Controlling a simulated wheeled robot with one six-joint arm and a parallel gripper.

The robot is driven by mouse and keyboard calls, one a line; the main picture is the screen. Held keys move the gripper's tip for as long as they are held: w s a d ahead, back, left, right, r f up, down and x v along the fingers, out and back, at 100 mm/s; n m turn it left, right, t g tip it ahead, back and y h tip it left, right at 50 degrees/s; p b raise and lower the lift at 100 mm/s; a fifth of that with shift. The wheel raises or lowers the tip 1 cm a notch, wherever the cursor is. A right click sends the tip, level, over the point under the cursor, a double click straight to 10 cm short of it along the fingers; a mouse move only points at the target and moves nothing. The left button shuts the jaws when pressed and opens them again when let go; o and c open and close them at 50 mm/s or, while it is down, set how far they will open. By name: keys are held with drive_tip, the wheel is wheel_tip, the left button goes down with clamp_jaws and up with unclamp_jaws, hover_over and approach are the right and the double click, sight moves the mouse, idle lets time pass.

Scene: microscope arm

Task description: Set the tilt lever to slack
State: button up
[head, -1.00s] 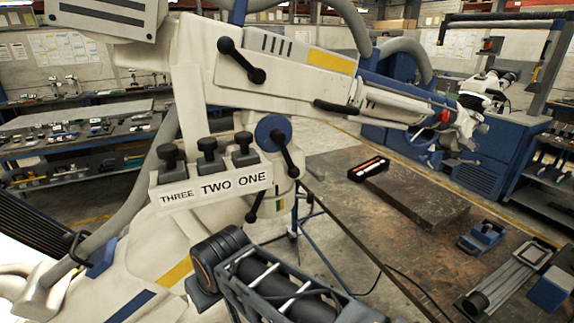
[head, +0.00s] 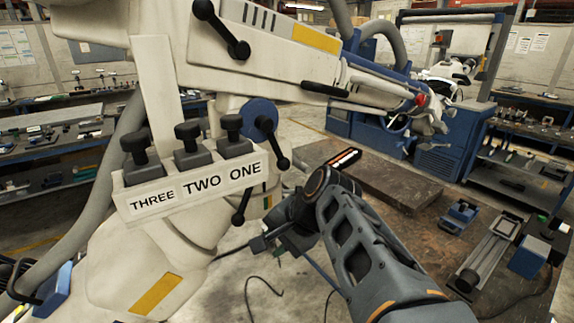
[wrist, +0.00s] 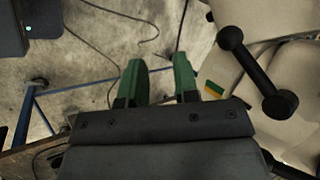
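A white microscope arm carries several black ball-ended levers with no readable tilt label, so I cannot tell which is the tilt lever. One lever (head: 220,28) sits on the upper beam, one (head: 272,143) on a blue round hub, and one (head: 241,203) lower on the column. In the wrist view a black ball-ended lever (wrist: 256,72) slants at the right, beside a green and yellow mark. My gripper (wrist: 160,78) has its green fingers apart with nothing between them. It is left of that lever, not touching it.
Three black knobs stand above labels THREE, TWO and ONE (head: 195,188), left of my arm. A workbench (head: 440,235) with a grey slab, a small tray and blue fixtures lies to the right. Cables run over the floor.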

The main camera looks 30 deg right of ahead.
drive_tip(key=w+d+r+m+t+y+b, duration=0.45)
drive_tip(key=d+r+m, duration=0.2)
drive_tip(key=m, duration=0.35)
drive_tip(key=m+t+b, duration=0.3)
drive_tip(key=m+t, duration=0.2)
approach(280, 151)
drive_tip(key=shift+y, duration=0.45)
drive_tip(key=p+x, duration=0.1)
drive_tip(key=x, duration=0.4)
drive_tip(key=p+x, duration=0.1)
drive_tip(key=x, duration=0.5)
drive_tip(key=shift+w+d+f, duration=0.1)
drive_tip(key=shift+d+f, duration=0.1)
drive_tip(key=shift+d, duration=0.05)
clamp_jaws()
